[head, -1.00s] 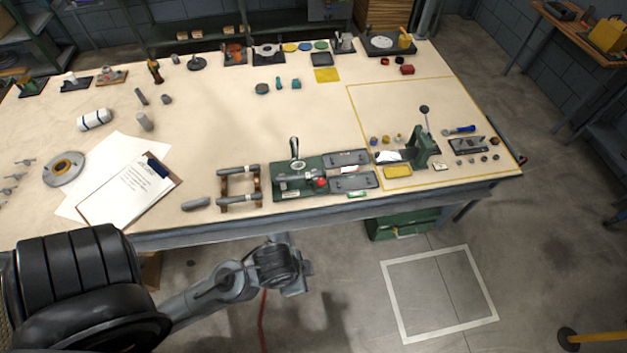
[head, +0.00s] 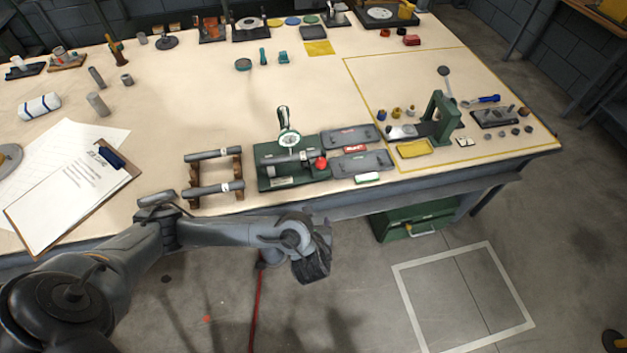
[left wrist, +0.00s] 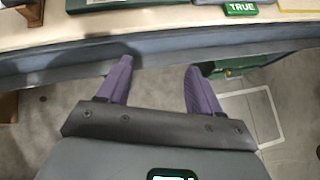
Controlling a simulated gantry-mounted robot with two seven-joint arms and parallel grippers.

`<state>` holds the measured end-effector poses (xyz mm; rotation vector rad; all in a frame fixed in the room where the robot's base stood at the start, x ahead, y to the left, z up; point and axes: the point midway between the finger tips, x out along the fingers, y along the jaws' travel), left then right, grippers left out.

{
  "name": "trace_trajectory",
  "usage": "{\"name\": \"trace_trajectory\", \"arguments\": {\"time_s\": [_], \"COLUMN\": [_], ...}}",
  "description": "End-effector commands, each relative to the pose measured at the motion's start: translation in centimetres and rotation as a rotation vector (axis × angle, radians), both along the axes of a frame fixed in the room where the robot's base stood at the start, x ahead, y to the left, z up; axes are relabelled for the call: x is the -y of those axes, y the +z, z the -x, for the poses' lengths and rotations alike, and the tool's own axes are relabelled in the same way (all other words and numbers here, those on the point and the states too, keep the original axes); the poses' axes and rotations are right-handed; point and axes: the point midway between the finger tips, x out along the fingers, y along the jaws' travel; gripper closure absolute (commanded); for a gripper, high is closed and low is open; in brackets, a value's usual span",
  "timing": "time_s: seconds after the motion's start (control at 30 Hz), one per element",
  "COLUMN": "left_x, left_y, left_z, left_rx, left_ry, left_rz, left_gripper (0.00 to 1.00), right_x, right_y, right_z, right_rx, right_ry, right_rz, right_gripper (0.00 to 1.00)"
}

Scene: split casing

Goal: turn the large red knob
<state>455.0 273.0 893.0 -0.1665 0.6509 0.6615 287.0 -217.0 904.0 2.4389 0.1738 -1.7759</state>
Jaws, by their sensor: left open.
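The large red knob (head: 320,163) sits at the right end of a green fixture (head: 268,180) near the table's front edge. The fixture carries a grey cylinder (head: 290,157) and a round dial gauge (head: 289,138). My left gripper (head: 312,272) hangs in front of the table edge, below and apart from the knob. In the left wrist view its two purple fingers (left wrist: 156,85) stand apart with nothing between them. The knob does not show in the left wrist view. My right gripper is in neither view.
Beside the fixture lie a rack with grey cylinders (head: 214,172) and two grey trays (head: 362,164) with red and green labels. A green lever press (head: 440,115) stands to the right. The table's front edge (left wrist: 200,45) lies ahead of my left gripper.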

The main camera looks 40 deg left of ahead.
Motion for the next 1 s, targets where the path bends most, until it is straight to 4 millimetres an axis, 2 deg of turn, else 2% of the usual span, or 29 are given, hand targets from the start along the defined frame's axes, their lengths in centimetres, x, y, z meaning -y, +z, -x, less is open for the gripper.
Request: {"name": "trace_trajectory", "arguments": {"time_s": [0.03,0.2,0.3,0.5,0.67,1.0], "left_x": [-1.3,-3.9,-4.8,-5.2,-6.0,-8.8], "left_y": [-1.4,0.0,1.2,2.6,2.2,0.1], "left_z": [-1.8,-5.8,-7.4,-9.0,-10.0,-13.4], "left_rx": [0.037,0.140,0.190,0.239,0.245,0.245], "left_ry": [-0.003,0.005,0.014,0.021,0.021,0.023], "left_rz": [-0.039,-0.108,-0.123,-0.126,-0.126,-0.126], "left_gripper": [0.35,0.35,0.35,0.35,0.35,0.35], "right_x": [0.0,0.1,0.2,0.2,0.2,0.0], "right_y": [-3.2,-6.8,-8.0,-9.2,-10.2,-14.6], "right_z": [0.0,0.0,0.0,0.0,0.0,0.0], "right_rx": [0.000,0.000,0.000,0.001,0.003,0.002], "right_ry": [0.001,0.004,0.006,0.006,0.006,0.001], "right_rz": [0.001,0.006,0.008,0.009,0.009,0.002], "right_gripper": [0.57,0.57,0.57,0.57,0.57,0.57]}}
